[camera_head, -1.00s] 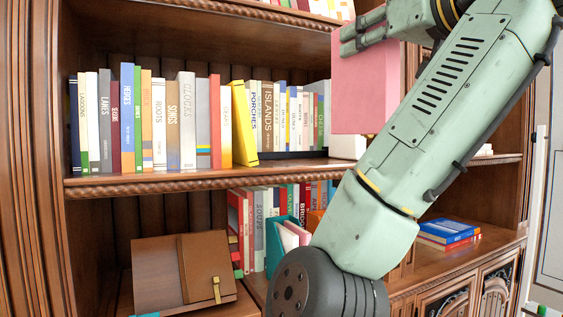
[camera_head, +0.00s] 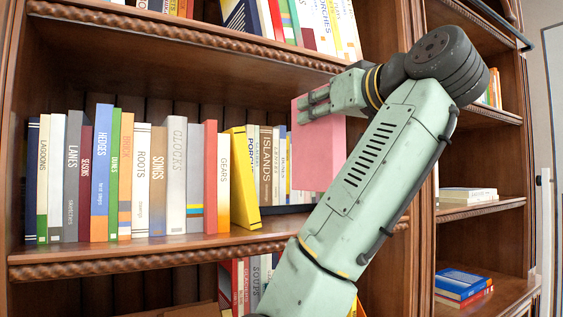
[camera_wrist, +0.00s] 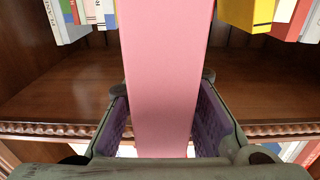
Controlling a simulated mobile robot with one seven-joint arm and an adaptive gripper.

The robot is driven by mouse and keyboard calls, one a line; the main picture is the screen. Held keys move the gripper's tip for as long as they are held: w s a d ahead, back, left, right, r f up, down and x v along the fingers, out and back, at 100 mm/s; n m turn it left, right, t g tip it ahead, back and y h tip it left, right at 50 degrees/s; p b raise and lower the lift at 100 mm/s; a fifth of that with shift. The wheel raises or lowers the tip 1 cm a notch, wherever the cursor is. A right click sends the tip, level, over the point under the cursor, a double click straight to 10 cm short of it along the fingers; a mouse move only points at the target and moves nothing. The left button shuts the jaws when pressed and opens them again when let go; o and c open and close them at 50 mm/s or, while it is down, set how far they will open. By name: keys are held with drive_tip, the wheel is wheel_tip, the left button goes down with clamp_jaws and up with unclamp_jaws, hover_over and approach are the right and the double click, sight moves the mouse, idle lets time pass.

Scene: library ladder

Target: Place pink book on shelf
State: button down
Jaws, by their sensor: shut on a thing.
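The pink book (camera_head: 319,150) is held in my gripper (camera_head: 318,103), at the right of the middle shelf in the head view. In the wrist view the pink book (camera_wrist: 162,75) stands between the two purple-padded fingers of my gripper (camera_wrist: 165,125). The middle shelf (camera_head: 150,255) holds a row of upright books, and my book covers part of its right end. In the wrist view the shelf (camera_wrist: 60,90) has a bare stretch behind and beside the pink book. I cannot tell whether the book touches the shelf.
A yellow book (camera_head: 243,180) leans against its neighbours on the middle shelf. The upper shelf (camera_head: 180,38) carries more books. At the right, a side bay holds a few flat white books (camera_head: 467,195) and blue and red books (camera_head: 462,285). A wooden upright stands right of my arm.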

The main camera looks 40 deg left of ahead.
drive_tip(key=p+x, duration=0.4)
drive_tip(key=x, duration=0.9)
wheel_tip(320, 180, down, 7)
drive_tip(key=p, duration=0.1)
drive_tip(key=shift+w+a, duration=0.2)
drive_tip(key=shift+a, duration=0.15)
drive_tip(key=c, duration=1.4)
unclamp_jaws()
drive_tip(key=shift+o, duration=0.2)
